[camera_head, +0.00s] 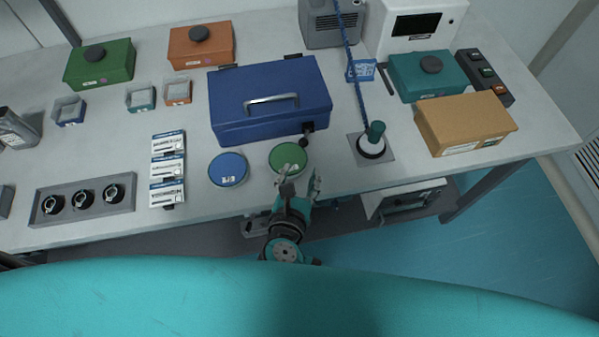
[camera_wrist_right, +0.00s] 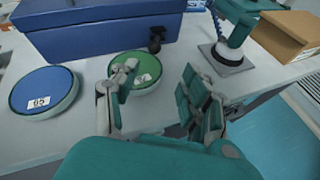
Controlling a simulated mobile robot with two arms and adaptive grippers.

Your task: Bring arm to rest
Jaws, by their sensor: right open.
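My right gripper (camera_head: 300,183) is at the front edge of the table, just in front of the green round disc (camera_head: 287,157). In the right wrist view its two fingers (camera_wrist_right: 160,95) are spread apart with nothing between them. The green disc (camera_wrist_right: 140,75) lies beyond the left finger, which hides part of it; I cannot tell whether they touch. My right arm reaches up from below the table edge in the head view. My left gripper is not in view.
The table (camera_head: 330,180) holds a blue case (camera_head: 268,115), a blue disc (camera_head: 228,169), a white-and-green device (camera_head: 372,143) on a square plate and a cardboard box (camera_head: 440,130). A tray (camera_head: 85,215) with round parts is at left. Blue floor (camera_head: 430,250) lies open in front.

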